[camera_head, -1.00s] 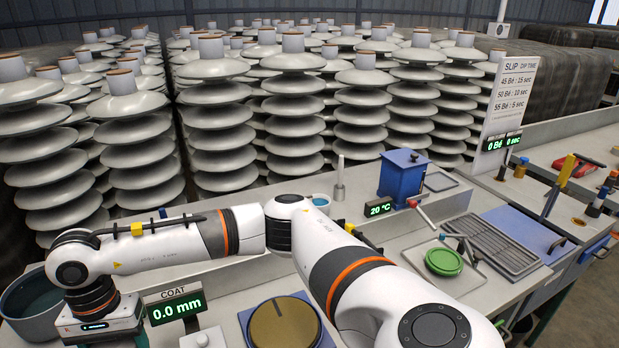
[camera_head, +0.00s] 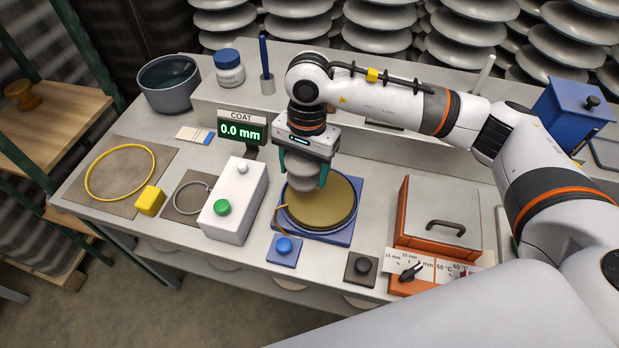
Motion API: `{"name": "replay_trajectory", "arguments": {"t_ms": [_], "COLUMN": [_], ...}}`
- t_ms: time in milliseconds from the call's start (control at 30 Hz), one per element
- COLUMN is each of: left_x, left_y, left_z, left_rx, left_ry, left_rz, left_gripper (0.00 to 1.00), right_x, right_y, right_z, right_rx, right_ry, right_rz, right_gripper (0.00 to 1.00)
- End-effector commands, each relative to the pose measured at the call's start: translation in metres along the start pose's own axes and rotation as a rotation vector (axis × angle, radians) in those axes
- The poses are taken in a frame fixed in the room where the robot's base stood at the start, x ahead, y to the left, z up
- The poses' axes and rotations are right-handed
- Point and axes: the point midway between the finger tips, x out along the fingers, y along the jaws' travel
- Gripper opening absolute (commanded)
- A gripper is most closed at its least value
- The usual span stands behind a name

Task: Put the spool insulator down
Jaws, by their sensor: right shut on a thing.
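My right gripper (camera_head: 305,168) points down over the round brown turntable (camera_head: 335,200), which sits on a blue base. Its teal fingers are shut on the grey-white spool insulator (camera_head: 304,180). The upper part of the insulator is hidden between the fingers and the gripper body. Its lower part shows over the left rear of the turntable. I cannot tell whether it touches the surface. My left gripper is out of view.
Left of the turntable stand a white box (camera_head: 236,200) with a green button, a yellow ring (camera_head: 154,172) and a yellow block (camera_head: 150,200). A COAT display (camera_head: 241,131) reads 0.0 mm. An orange box (camera_head: 438,215) stands right, a blue knob (camera_head: 284,245) in front.

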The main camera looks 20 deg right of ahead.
Motion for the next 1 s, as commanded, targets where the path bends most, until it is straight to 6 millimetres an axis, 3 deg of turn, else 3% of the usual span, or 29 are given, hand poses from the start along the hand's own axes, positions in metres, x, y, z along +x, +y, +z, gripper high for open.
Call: {"name": "replay_trajectory", "arguments": {"t_ms": [433,800,833,933,1000], "left_x": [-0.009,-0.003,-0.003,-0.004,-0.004], "left_y": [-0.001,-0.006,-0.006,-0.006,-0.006], "left_z": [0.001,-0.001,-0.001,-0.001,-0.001], "left_rx": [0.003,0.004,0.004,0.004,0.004], "left_ry": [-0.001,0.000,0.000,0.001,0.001], "left_rz": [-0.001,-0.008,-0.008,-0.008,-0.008], "left_gripper": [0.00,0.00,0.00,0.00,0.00], "right_x": [0.045,0.050,0.050,0.049,0.049], "right_y": [0.000,0.001,0.000,0.000,0.000], "right_z": [0.006,0.007,0.007,0.006,0.006], "right_rx": [0.001,0.000,0.000,0.000,0.000], "right_ry": [0.001,-0.001,-0.001,0.000,0.000], "right_rz": [0.000,0.002,0.000,0.000,0.000], "right_gripper": [0.32,0.32,0.69,0.86,0.89]}}
